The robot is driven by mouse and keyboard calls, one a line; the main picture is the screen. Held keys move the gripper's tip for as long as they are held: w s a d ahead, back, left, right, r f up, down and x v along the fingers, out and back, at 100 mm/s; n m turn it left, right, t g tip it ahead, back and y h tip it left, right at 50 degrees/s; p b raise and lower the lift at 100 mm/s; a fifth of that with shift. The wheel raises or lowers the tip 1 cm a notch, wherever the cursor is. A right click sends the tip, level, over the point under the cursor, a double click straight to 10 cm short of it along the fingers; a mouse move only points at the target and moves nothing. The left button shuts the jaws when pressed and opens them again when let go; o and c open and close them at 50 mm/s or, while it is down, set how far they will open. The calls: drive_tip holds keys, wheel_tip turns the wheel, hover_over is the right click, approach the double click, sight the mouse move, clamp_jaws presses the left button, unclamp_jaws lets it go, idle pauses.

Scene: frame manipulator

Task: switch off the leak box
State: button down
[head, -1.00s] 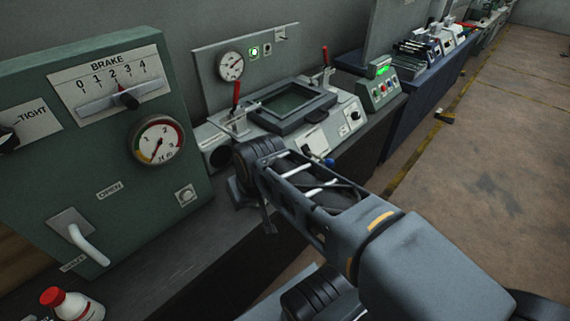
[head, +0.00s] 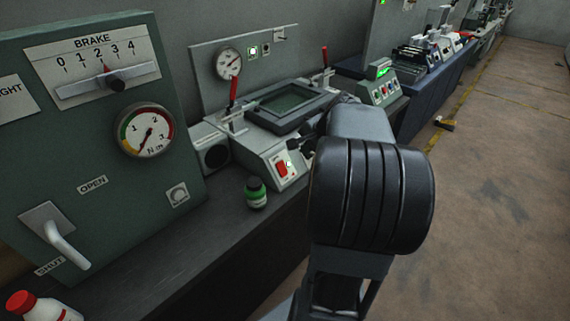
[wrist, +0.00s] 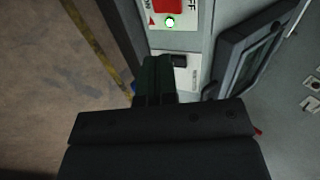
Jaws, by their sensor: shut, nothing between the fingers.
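The leak box (head: 262,142) is a grey bench unit with a framed dark window, beyond the green brake panel. Its sloped front carries a red rocker switch (head: 282,169) on a white plate. In the head view my wrist hides much of the unit's right front.
The green brake panel (head: 90,160) stands at left with a lever (head: 65,241). A small green-capped bottle (head: 256,192) stands on the bench before the unit. Upright red-handled levers (head: 233,92) flank the window. A red-capped bottle (head: 38,307) is at lower left. Floor at right is mostly clear.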

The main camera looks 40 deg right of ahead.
approach(281, 166)
wheel_tip(281, 166, down, 4)
drive_tip(key=w, duration=0.1)
drive_tip(key=w+f, duration=0.1)
drive_tip(key=shift+w+a+p, duration=0.2)
drive_tip(key=shift+w+p, duration=0.15)
drive_tip(key=shift+w+a+f, duration=0.1)
drive_tip(key=shift+w+f, duration=0.25)
drive_tip(key=shift+w, duration=0.15)
